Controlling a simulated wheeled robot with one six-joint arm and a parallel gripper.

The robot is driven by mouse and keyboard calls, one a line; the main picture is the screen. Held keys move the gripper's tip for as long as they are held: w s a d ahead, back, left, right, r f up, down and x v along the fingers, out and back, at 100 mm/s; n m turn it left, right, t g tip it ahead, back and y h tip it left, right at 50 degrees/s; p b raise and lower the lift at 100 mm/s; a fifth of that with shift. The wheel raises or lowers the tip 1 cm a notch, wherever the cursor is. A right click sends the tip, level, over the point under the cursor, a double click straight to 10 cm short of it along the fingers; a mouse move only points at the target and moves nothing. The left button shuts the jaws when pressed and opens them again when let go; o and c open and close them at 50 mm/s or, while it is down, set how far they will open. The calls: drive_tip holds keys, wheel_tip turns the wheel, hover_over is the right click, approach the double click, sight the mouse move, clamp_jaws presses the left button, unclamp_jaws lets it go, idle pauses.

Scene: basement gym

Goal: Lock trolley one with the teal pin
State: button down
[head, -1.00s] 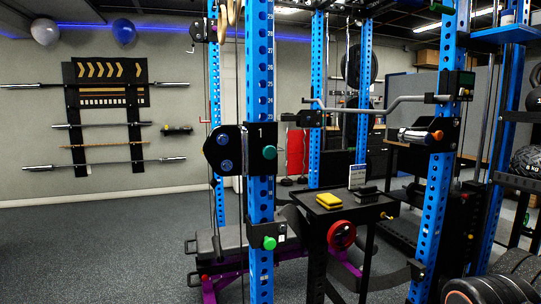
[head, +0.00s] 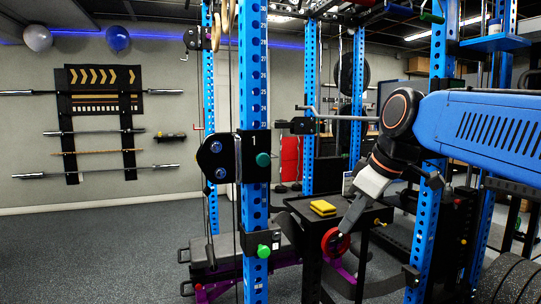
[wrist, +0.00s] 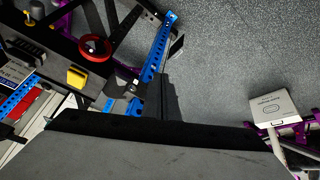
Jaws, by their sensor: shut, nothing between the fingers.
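Trolley one (head: 248,157) is the black carriage marked "1" on the near blue upright (head: 254,95). The round teal pin (head: 263,159) shows its knob on the trolley's right side; how deep it sits cannot be seen. A green knob (head: 263,251) is on a separate bracket lower on the same upright. My gripper (head: 346,228) is shut and empty, pointing down over the small black table, right of and lower than the teal pin in the picture. In the wrist view dark grey surfaces fill the lower part, and I cannot make out the pin.
The black table (head: 300,207) bears a yellow block (head: 323,207); a red ring (head: 330,242) is at its front. A second blue upright (head: 430,215) stands right, partly behind my arm. A purple-framed bench (head: 215,252) is behind the near upright. Open floor (head: 100,250) lies left.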

sight(261, 159)
drive_tip(key=w+a+r+n+y, duration=0.2)
drive_tip(key=w+a+r+n, duration=0.35)
drive_tip(key=r, duration=0.45)
drive_tip(key=w+a+r+n+y, duration=0.1)
drive_tip(key=w+a+r+n, duration=0.35)
drive_tip(key=w+r, duration=0.35)
drive_tip(key=w+a+f, duration=0.5)
drive_tip(key=w+f, duration=0.1)
drive_tip(key=f, duration=0.1)
drive_tip(key=shift+w+a+n+g, duration=0.3)
drive_tip(key=shift+w+a+n, duration=0.05)
drive_tip(key=shift+n, duration=0.05)
drive_tip(key=shift+r, duration=0.1)
drive_tip(key=shift+w+a, duration=0.15)
drive_tip(key=shift+w, duration=0.45)
drive_tip(key=shift+w+a, duration=0.15)
drive_tip(key=shift+w, duration=0.45)
